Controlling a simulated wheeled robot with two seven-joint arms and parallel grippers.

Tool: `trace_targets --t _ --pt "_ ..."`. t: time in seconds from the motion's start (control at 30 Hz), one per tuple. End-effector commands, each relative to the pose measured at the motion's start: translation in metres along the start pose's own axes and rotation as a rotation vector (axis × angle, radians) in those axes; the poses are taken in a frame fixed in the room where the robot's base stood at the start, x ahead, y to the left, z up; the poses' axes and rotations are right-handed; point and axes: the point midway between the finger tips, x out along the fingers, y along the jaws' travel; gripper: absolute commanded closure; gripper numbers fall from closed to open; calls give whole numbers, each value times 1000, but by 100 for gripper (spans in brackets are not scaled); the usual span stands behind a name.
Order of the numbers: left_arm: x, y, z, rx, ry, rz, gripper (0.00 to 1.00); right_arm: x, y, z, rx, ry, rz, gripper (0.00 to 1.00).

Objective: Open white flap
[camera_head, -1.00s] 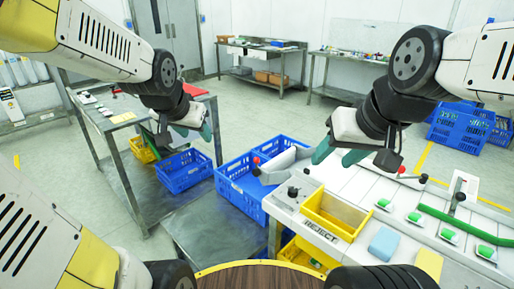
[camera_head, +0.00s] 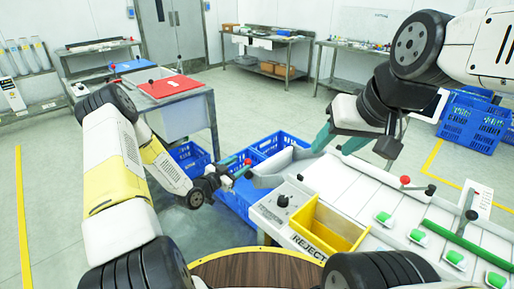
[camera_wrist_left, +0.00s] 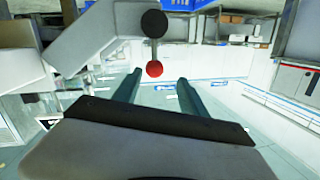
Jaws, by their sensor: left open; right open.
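A pale grey-white flap (camera_head: 275,172) stands at the left end of the white machine beside a blue crate, with a red knob (camera_head: 248,161) near its left edge. In the left wrist view, a pale panel (camera_wrist_left: 92,38) is at upper left, with a black ball (camera_wrist_left: 153,23) and a red ball (camera_wrist_left: 154,69) joined by a short rod. My left gripper (camera_head: 228,174) is open, close to the red knob; in the wrist view the red ball appears between its fingers (camera_wrist_left: 158,86), contact unclear. My right gripper (camera_head: 338,142) is open above the machine, right of the flap.
A yellow bin (camera_head: 328,227) sits in the machine front above the REJECT label. Green buttons and a red-knobbed lever (camera_head: 405,181) lie to the right. Blue crates (camera_head: 279,143) stand behind the flap.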

Motion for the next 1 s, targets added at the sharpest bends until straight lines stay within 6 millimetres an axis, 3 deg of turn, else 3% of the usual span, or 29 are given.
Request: trace_targets --t 0.27,0.7,1.0 --pt "-2 13 11 -38 101 -34 50 0 0 0 0 0 0 50" --pt "61 10 4 -38 104 -35 50 0 0 0 0 0 0 50" --pt "73 9 3 -39 102 -36 50 0 0 0 0 0 0 50"
